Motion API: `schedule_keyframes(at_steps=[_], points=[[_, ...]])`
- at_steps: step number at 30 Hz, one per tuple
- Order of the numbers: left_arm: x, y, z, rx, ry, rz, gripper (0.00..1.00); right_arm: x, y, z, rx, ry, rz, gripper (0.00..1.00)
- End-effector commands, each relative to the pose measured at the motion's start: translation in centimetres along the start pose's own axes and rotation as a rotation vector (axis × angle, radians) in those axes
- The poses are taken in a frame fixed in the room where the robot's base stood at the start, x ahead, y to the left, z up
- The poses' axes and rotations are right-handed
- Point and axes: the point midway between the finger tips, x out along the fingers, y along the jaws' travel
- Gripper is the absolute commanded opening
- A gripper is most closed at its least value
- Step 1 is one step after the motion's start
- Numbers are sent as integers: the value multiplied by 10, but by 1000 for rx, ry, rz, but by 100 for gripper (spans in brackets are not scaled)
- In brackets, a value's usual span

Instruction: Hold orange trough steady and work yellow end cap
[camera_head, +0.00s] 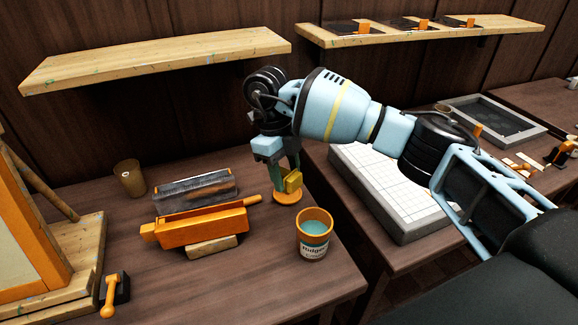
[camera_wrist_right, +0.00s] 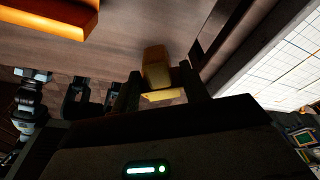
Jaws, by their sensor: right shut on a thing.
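The orange trough (camera_head: 203,227) lies on the left table on a small wooden block, with a rod handle at its right end. My right gripper (camera_head: 291,176) points down to the right of the trough, apart from it. It is shut on the yellow end cap (camera_head: 293,182), which also shows between the fingers in the right wrist view (camera_wrist_right: 157,70). In the head view the cap is just above an orange disc (camera_head: 287,198); I cannot tell if they touch. An orange edge (camera_wrist_right: 50,18) shows top left in the wrist view. My left gripper is not seen in the head view.
A grey metal-faced piece (camera_head: 195,189) lies behind the trough. A labelled bucket (camera_head: 313,236) stands in front of the orange disc. A brown cup (camera_head: 130,179) is at the back left, a wooden-framed screen (camera_head: 30,230) at the far left. The table's front right is clear.

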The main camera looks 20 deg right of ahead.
Motion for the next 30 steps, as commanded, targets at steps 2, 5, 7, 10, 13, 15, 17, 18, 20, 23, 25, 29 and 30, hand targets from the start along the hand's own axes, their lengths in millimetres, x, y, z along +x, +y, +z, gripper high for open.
schedule_keyframes(at_steps=[2, 5, 7, 10, 13, 15, 17, 18, 20, 23, 25, 29, 30], points=[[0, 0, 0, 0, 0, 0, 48, 6, 0, 3, 134, -7, 34, 23], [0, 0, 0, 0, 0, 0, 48, 12, -1, 7, 310, -16, 73, 23], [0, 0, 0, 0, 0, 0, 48, 17, -1, 10, 430, -21, 98, 23], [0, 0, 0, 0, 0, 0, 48, 23, -1, 14, 601, -29, 133, 23], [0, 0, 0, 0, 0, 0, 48, 30, -1, 17, 769, -37, 166, 23], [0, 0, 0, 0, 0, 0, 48, 34, -1, 20, 885, -42, 189, 23], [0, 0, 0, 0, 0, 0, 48, 38, -1, 22, 983, -47, 206, 23], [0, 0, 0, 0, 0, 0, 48, 41, -1, 23, 1048, -50, 217, 23], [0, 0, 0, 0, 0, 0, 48, 45, -1, 25, 1146, -53, 236, 23], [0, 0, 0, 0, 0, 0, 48, 52, -1, 28, 1307, -59, 263, 23], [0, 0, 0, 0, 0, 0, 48, 57, -1, 30, 1419, -61, 281, 23], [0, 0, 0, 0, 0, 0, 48, 65, 0, 34, 1624, -66, 313, 23], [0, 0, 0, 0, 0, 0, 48, 68, 0, 35, 1685, -65, 321, 23]])
